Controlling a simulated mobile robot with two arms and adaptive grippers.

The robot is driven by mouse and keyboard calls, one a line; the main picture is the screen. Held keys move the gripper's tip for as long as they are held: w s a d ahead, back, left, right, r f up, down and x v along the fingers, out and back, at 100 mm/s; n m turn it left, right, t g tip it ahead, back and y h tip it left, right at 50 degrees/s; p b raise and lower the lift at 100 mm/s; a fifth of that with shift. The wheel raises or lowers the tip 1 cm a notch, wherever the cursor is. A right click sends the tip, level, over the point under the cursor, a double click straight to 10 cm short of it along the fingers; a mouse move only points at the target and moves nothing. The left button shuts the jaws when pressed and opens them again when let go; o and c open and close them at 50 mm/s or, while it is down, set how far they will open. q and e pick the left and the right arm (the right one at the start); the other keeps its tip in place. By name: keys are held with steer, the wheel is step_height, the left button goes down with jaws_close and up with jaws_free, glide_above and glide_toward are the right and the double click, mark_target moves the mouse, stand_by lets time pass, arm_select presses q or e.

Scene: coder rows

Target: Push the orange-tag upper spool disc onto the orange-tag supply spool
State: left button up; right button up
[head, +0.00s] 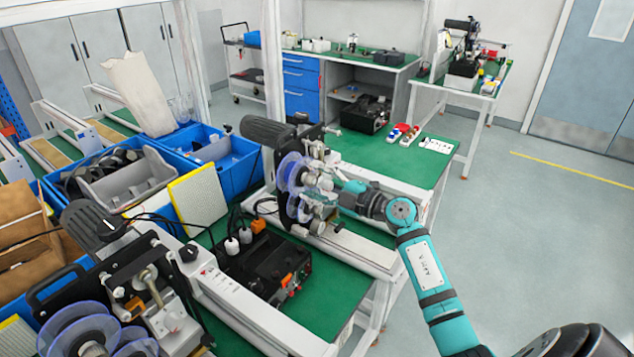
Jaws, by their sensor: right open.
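A coding machine (285,140) stands on the green bench in the middle. Its clear blue-violet upper spool disc (290,172) faces me on the front. A second clear disc or spool edge (303,212) shows lower on the machine, partly hidden. My right gripper (322,184) is at the machine's front, just right of the upper disc, with its jaws open. Whether it touches the disc or spool I cannot tell. No orange tag can be made out on these spools. My left gripper is not in view.
A black control box (268,268) with an orange switch sits in front of the machine. Blue crates (215,152) stand behind left. Another machine with clear spools (85,335) is at the lower left. The floor at right (540,240) is clear.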

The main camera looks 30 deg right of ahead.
steer(key=shift+s+d+f, duration=0.1)
steer(key=shift+s+d, duration=0.2)
steer(key=shift+s, duration=0.15)
steer(key=v, duration=1.1)
